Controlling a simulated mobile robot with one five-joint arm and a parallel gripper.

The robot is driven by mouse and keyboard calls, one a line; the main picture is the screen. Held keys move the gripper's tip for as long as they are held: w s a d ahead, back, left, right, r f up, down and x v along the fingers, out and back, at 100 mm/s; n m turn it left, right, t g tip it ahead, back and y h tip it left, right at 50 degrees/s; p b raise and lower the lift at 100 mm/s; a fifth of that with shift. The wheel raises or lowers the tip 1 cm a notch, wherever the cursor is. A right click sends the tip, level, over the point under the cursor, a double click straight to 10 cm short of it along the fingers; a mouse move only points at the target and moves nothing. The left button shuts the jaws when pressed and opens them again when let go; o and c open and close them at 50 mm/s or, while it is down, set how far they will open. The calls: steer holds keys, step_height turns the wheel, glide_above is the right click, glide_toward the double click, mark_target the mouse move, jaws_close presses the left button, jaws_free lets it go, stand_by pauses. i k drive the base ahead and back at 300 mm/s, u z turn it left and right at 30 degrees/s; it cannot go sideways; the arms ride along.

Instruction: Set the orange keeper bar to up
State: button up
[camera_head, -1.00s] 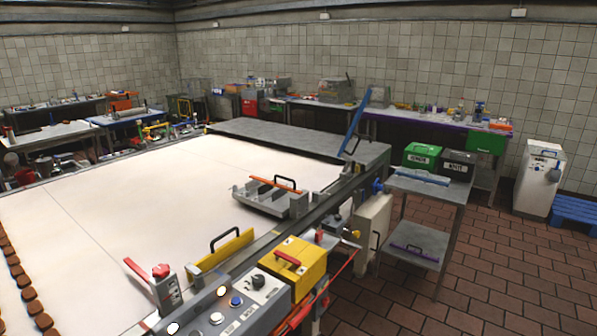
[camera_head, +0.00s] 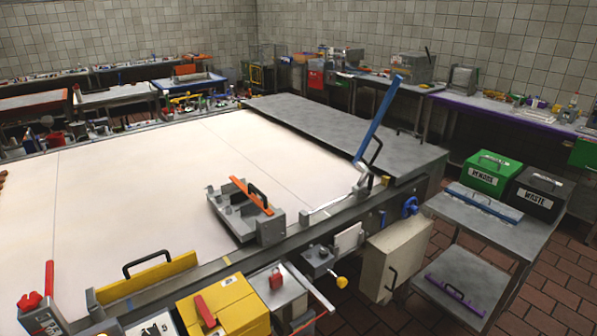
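The orange keeper bar (camera_head: 251,195) lies low across the grey metal fixture (camera_head: 236,215) on the large pale table. It runs roughly flat, slanting down to the right in the picture. My gripper is not in view, and nothing of mine is seen touching the bar.
A blue bar (camera_head: 380,120) stands tilted up beyond the fixture. A yellow plate (camera_head: 148,277) with a black handle and a yellow box (camera_head: 226,306) are nearer. Green (camera_head: 494,173) and black (camera_head: 541,192) boxes stand on a side cart. The pale tabletop (camera_head: 130,190) is mostly clear.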

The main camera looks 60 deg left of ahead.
mark_target(263, 205)
steer(key=i, duration=1.25)
steer(key=u, duration=4.8)
steer(key=i, duration=1.05)
steer(key=z, duration=0.05)
